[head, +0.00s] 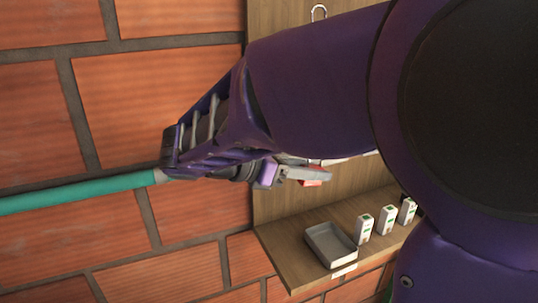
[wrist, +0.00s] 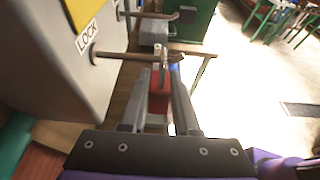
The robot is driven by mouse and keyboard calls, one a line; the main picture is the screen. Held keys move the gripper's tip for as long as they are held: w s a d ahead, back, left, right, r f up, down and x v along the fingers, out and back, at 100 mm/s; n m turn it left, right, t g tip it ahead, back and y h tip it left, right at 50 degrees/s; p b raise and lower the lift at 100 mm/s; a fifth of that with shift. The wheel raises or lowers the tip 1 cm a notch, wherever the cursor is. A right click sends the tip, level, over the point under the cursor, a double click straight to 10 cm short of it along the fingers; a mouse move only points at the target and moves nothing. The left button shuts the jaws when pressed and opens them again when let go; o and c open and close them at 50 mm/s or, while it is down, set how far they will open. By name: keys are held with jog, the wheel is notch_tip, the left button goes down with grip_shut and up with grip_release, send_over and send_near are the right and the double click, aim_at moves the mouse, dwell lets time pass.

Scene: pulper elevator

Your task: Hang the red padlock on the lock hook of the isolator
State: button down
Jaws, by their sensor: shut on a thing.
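The red padlock (wrist: 159,97) is held between the two grey fingers of my gripper (wrist: 161,72) in the wrist view. Its metal shackle points away from my gripper and overlaps the brown rod-like lock hook (wrist: 125,57). I cannot tell whether the shackle is around the rod or only in front of it. The hook sticks out sideways from the grey isolator (wrist: 50,75), beside its "LOCK" label (wrist: 87,38). In the head view my gripper (head: 303,174) hides most of the padlock; some red (head: 313,182) shows. The isolator is hidden there behind my arm.
In the head view a wooden shelf (head: 285,262) bears a grey tray (head: 330,246) and several small white boxes (head: 364,229). A metal loop (head: 319,12) is at the top of the board. A second rod (wrist: 150,15) lies beyond the hook in the wrist view.

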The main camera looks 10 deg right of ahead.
jog(key=c, duration=0.6)
grip_release()
jog(key=shift+o, duration=0.2)
jog(key=shift+a, duration=0.1)
